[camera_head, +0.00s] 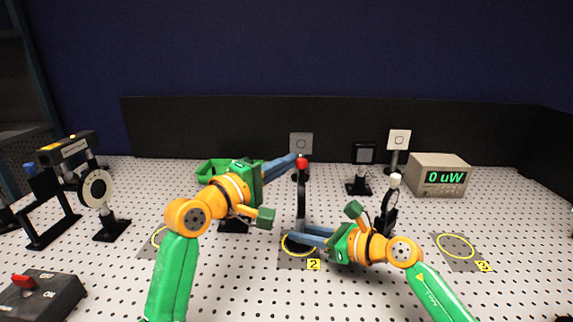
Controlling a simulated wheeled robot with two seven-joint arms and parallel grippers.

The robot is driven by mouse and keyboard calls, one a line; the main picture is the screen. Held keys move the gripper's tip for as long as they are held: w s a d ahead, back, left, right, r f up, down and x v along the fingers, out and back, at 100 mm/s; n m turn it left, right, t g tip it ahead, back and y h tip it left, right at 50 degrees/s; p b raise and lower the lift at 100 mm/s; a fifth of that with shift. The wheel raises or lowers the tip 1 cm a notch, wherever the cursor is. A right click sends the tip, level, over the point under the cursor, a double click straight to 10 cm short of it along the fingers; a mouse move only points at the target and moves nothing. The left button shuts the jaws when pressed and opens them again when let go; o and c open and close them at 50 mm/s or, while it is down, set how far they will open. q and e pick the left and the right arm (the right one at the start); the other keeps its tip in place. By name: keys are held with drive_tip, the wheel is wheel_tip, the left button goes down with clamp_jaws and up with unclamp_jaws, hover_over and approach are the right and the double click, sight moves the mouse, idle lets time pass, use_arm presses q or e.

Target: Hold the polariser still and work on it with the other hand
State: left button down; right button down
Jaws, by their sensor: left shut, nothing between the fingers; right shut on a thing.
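The polariser (301,205) looks to be the dark, thin upright mount with a red knob (302,163) on top, seen nearly edge-on. It stands upright at the yellow ring marked 2. My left gripper (294,161) is shut and empty, its blue fingertips beside the red knob; I cannot tell whether they touch it. My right gripper (292,238) is low at the foot of the mount, shut on its lower part. The fingers hide some of the base and ring.
A green bin (212,168) is partly behind my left arm. A meter (440,176) reads 0 uW. A round disc (97,188) stands left, a red-switch box (40,296) front left. An empty ring (456,246) lies right.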

sight(300, 164)
use_arm(q)
drive_tip(key=c, duration=1.4)
unclamp_jaws()
wheel_tip(300, 164, up, 10)
drive_tip(key=shift+f, duration=0.15)
drive_tip(key=o, duration=0.7)
drive_tip(key=s+m, duration=0.1)
drive_tip(key=m, duration=0.1)
drive_tip(key=s+d+m+y, duration=0.1)
drive_tip(key=s+d+m+g, duration=0.1)
drive_tip(key=s+m, duration=0.1)
drive_tip(key=shift+f+m+y, duration=0.3)
drive_tip(key=shift+f+y, duration=0.05)
drive_tip(key=shift+y, duration=0.05)
drive_tip(key=shift+o, duration=0.3)
drive_tip(key=s+a+f+m+y, duration=0.1)
drive_tip(key=s+f+m+y, duration=0.3)
drive_tip(key=s+m+y, duration=0.1)
drive_tip(key=shift+s+a+m+y, duration=0.15)
drive_tip(key=shift+s+m+y, duration=0.15)
drive_tip(key=shift+m, duration=0.4)
drive_tip(key=x, duration=0.7)
drive_tip(key=f+x, duration=0.1)
drive_tip(key=x, duration=0.3)
drive_tip(key=shift+a+f, duration=0.1)
drive_tip(key=shift+a, duration=0.25)
drive_tip(key=shift+w+d+f, duration=0.1)
drive_tip(key=shift+w, duration=0.15)
clamp_jaws()
